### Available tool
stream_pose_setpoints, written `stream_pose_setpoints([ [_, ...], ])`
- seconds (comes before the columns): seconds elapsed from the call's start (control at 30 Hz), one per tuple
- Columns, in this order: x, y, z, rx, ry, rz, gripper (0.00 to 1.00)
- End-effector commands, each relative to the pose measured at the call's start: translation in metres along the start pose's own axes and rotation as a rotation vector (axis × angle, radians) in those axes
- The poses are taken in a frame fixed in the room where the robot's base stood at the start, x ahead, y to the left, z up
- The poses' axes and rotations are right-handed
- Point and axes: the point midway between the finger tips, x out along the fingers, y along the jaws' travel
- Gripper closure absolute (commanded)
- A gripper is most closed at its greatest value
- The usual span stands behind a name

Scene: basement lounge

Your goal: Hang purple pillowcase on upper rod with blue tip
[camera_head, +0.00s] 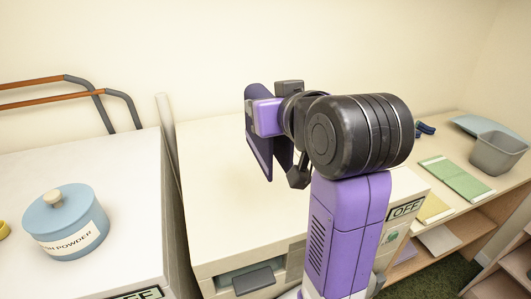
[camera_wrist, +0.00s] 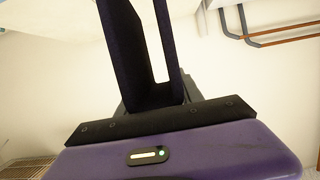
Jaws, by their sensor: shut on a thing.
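The dark purple pillowcase (camera_head: 259,158) hangs folded from my gripper (camera_head: 252,108), above the white machine in the middle. In the wrist view, the pillowcase (camera_wrist: 125,45) fills the space ahead of my gripper (camera_wrist: 155,100), which is shut on it; the cloth hides the fingertips. Two orange-brown rods with grey-blue bent ends are on the wall at left: the upper rod (camera_head: 35,83) and the lower rod (camera_head: 50,99). They also show at the upper right of the wrist view. My gripper is to the right of the rods and apart from them. No distinct blue tip can be made out.
A blue powder canister (camera_head: 66,222) stands on the left white machine (camera_head: 125,180). An upright pale bar (camera_head: 165,122) rises between the machines. The middle machine's top (camera_head: 215,170) is clear. At right, a shelf holds folded green cloth (camera_head: 457,179) and a grey bin (camera_head: 497,154).

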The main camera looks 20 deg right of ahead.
Motion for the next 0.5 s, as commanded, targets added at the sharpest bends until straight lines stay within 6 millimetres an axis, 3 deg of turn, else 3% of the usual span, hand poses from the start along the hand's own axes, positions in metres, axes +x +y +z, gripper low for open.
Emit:
stream_pose_setpoints([
  [0.2,0.014,-0.001,0.046,-0.002,-0.005,-0.001,1.00],
  [0.5,0.023,0.000,0.073,0.000,-0.001,0.000,1.00],
])
